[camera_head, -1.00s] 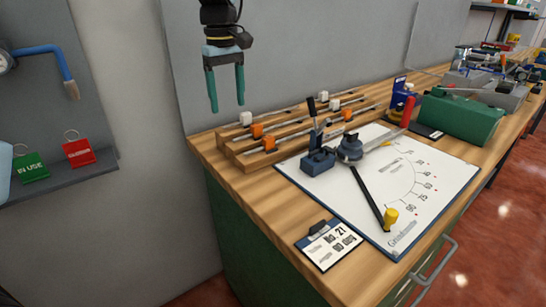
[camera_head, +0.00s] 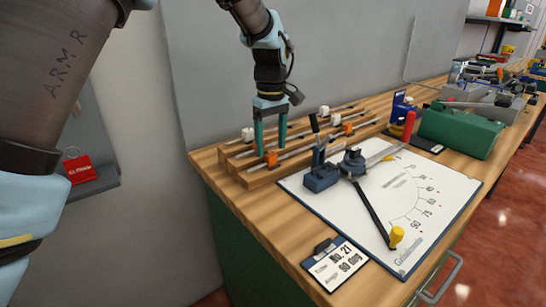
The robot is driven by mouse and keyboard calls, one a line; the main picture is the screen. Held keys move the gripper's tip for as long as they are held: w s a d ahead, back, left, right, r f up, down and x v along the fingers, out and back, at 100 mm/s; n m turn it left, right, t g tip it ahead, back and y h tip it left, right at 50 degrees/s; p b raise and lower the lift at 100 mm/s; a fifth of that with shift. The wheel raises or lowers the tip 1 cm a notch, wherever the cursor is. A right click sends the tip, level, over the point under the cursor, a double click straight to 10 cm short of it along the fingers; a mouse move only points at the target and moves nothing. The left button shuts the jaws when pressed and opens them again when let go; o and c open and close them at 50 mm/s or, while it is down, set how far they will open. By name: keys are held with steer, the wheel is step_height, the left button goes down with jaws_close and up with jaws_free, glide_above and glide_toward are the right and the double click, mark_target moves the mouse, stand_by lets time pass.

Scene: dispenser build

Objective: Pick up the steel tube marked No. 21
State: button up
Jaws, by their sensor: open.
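Several thin steel tubes lie across a stepped wooden rack (camera_head: 259,181) at the back left of the bench. They carry white and orange tags, whose marks are too small to read, so I cannot tell which tube is No. 21. The front tube (camera_head: 297,149) has an orange tag (camera_head: 271,158). My gripper (camera_head: 271,150) points down, open, at the rack's left part, its fingertips close to the front tube and its orange tag. I cannot tell whether a tube is between the fingers. A clipboard card (camera_head: 337,264) reads No. 21.
A blue bending tool (camera_head: 321,177) with a black arm stands on a white angle board (camera_head: 430,205) right of the rack. A yellow knob (camera_head: 397,236) is at the arm's end. A green box (camera_head: 460,130) stands farther right. The grey wall is close behind the rack.

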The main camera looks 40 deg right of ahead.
steer(key=shift+f, duration=1)
jaws_close()
